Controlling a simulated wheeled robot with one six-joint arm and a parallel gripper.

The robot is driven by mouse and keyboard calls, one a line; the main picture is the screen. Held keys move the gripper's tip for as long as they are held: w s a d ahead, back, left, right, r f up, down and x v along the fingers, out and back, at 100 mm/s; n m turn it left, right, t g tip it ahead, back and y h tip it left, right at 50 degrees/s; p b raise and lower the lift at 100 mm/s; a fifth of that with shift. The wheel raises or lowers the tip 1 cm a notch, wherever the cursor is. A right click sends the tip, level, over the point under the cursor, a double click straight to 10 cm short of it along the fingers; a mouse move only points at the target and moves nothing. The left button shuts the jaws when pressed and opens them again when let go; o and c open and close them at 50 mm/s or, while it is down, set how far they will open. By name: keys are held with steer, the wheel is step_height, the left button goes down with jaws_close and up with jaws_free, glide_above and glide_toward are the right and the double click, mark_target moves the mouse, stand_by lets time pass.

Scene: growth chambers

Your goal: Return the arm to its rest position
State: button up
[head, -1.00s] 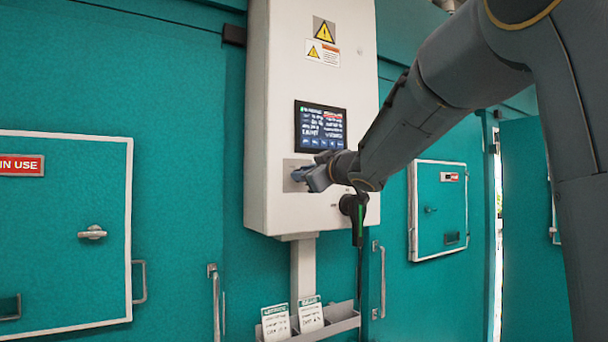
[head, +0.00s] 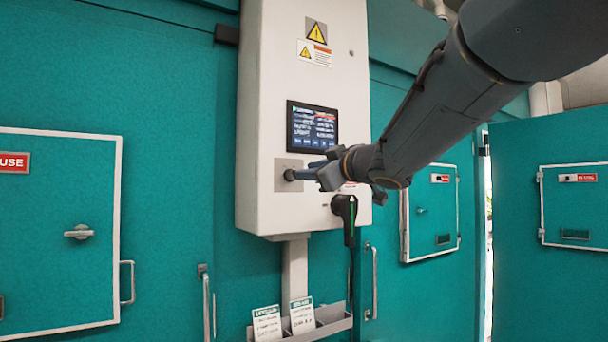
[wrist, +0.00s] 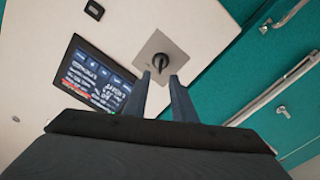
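My gripper (head: 308,172) is at the lower front of a white control cabinet (head: 262,100). A dark rotary knob (head: 289,175) on a square grey plate is just off its fingertips. In the wrist view my gripper (wrist: 160,82) has its two fingers apart with nothing held between them. The black knob (wrist: 160,62) shows beyond the gap between the tips. My arm (head: 440,110) reaches in from the upper right. I cannot tell exactly how far the tips are from the knob.
A lit screen (head: 312,127) is above the knob. A black handle with a green strip (head: 347,215) hangs below the gripper. A card holder (head: 335,325) is beneath the cabinet. Teal doors with hatches flank it; one panel (head: 550,260) stands at the right.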

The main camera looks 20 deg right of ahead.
steer(key=shift+s, duration=0.1)
stand_by(0.4)
steer(key=s+d+f+m+g+h, duration=0.2)
steer(key=f+m+g+h, duration=0.15)
steer(key=f, duration=1.15)
steer(key=s+d+f+m+g+h, duration=0.2)
steer(key=f+m+h, duration=0.15)
steer(key=f, duration=1.15)
steer(key=s+a+f+m+g, duration=0.1)
steer(key=s+f+g, duration=0.4)
steer(key=s+f, duration=0.6)
steer(key=s+a+f+m+g+y, duration=0.1)
steer(key=s+a+f+g, duration=0.3)
steer(key=s+f, duration=0.7)
steer(key=shift+s+a+f+m+g, duration=0.35)
steer(key=shift+s+g, duration=0.3)
steer(key=shift+s, duration=0.55)
